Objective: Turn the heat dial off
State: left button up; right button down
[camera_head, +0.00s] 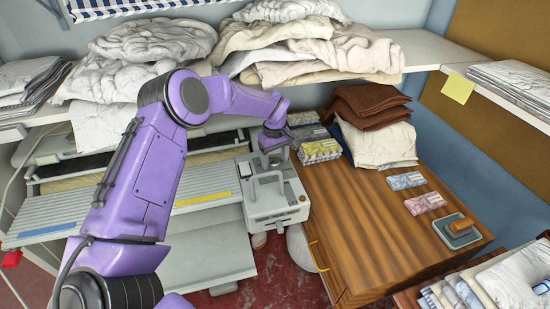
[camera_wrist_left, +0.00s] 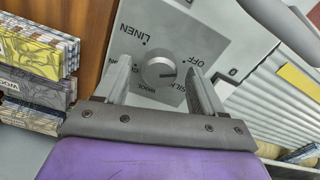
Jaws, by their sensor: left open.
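The heat dial (camera_wrist_left: 158,72) is a round grey knob on a light grey panel (camera_wrist_left: 145,25) marked LINEN, OFF, SILK and WOOL. Its dark pointer line faces right, close to the OFF and SILK marks; I cannot tell exactly which. My left gripper (camera_wrist_left: 160,70) is open, with one finger on each side of the dial in the left wrist view. Whether the fingers touch it is unclear. In the head view my left gripper (camera_head: 273,143) is over the ironer's control box (camera_head: 280,200) and hides the dial. My right gripper is not in view.
The ironer's slatted board (camera_head: 60,218) lies left of the box. A wooden cabinet top (camera_head: 360,215) at right holds yellow-patterned packets (camera_head: 320,151), brown folded cloth (camera_head: 370,107) and a small grey tray (camera_head: 457,240). A shelf of crumpled linen (camera_head: 310,45) stands behind my left arm.

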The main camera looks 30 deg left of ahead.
pick_arm(q)
jog(key=shift+f, duration=0.8)
jog(key=c, duration=1.1)
jog(key=shift+o, duration=0.2)
